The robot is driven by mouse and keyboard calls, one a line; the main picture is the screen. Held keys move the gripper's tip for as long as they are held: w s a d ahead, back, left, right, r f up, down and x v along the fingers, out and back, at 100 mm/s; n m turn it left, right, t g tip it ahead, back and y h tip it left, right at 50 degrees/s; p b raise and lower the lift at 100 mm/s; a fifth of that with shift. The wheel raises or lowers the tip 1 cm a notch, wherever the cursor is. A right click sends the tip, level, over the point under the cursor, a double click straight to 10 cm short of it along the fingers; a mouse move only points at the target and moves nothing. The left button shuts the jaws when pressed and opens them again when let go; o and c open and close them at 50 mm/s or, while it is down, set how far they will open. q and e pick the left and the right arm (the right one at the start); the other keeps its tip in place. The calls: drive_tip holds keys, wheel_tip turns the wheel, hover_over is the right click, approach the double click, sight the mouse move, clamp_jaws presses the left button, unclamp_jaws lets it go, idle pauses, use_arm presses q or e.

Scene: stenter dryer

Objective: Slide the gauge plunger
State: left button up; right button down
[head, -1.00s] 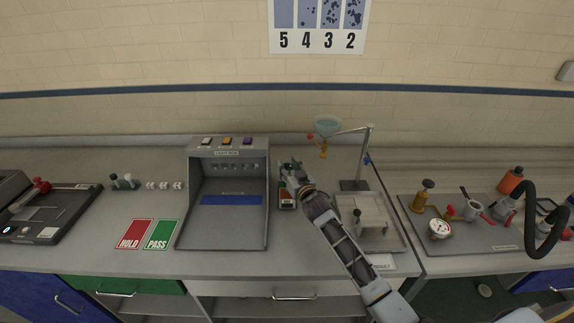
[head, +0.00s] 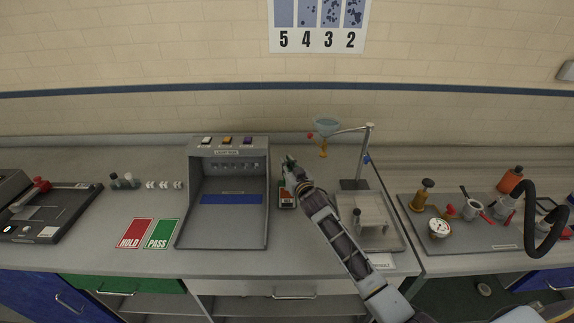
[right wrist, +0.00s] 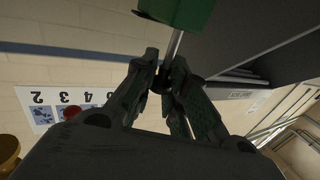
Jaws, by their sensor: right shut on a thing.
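The gauge (head: 286,199) is a small green body with a red-and-white face. It stands on the bench just right of the light box, partly hidden by my right gripper (head: 290,162). In the right wrist view the green gauge body (right wrist: 178,10) is at the top edge, with a thin metal plunger rod (right wrist: 174,48) coming out of it. My right gripper (right wrist: 163,80) is shut on the plunger around a dark piece at the rod's end. The fingertips hide most of that end. My left gripper is not in view.
The grey light box (head: 222,237) stands close on the left. A stand (head: 355,184) with a glass funnel (head: 326,126) is behind to the right. A grey tray (head: 394,240) with a fixture lies right of my arm. Red HOLD and green PASS cards lie far left.

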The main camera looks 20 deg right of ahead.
drive_tip(key=shift+f+b, duration=0.55)
drive_tip(key=shift+f, duration=0.45)
drive_tip(key=c, duration=1.3)
unclamp_jaws()
drive_tip(key=shift+s, duration=0.2)
drive_tip(key=shift+s+d, duration=0.2)
drive_tip(key=shift+s, duration=1.75)
drive_tip(key=shift+s+d, duration=0.25)
drive_tip(key=shift+s, duration=1.65)
drive_tip(key=shift+s+d, duration=0.2)
drive_tip(key=shift+s, duration=1.75)
